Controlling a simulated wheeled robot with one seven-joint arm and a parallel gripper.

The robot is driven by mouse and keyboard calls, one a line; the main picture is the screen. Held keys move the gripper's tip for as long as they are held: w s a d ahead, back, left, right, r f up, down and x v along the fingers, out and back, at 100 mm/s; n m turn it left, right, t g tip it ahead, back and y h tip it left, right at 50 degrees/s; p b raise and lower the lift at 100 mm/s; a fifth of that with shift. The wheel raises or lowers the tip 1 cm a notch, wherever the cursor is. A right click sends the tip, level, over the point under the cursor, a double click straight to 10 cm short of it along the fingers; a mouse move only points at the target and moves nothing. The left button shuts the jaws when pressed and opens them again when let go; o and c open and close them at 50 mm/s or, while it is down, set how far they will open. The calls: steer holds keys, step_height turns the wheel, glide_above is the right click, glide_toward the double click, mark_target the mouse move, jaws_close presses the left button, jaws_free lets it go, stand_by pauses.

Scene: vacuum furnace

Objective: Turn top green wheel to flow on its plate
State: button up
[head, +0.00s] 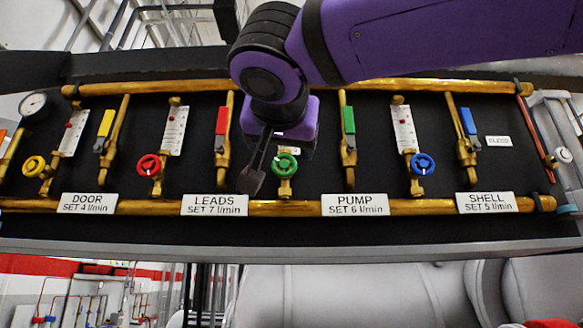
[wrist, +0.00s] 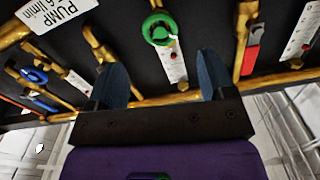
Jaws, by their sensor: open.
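One green wheel (head: 284,165) sits on a brass valve between the LEADS plate and the PUMP plate (head: 355,204), which reads "PUMP SET 6 l/min". In the wrist view the wheel (wrist: 159,28) shows a small white mark at its edge. It lies beyond my open fingers, between them across the picture. A white scale plate (wrist: 172,64) stands behind it, mostly hidden in the head view by my gripper (head: 256,165). One dark finger shows left of the wheel there. My gripper (wrist: 162,78) is empty in the wrist view. The scale reading is too small to tell.
Red wheel (head: 149,165) and blue wheel (head: 422,163) flank the green one. A red lever (head: 222,120) and a green lever (head: 349,120) stand on nearby brass pipes. A brass rail (head: 290,208) runs below. A yellow wheel (head: 34,166) is far left.

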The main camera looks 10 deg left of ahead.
mark_target(284, 164)
steer(key=x, duration=0.9)
steer(key=c, duration=0.9)
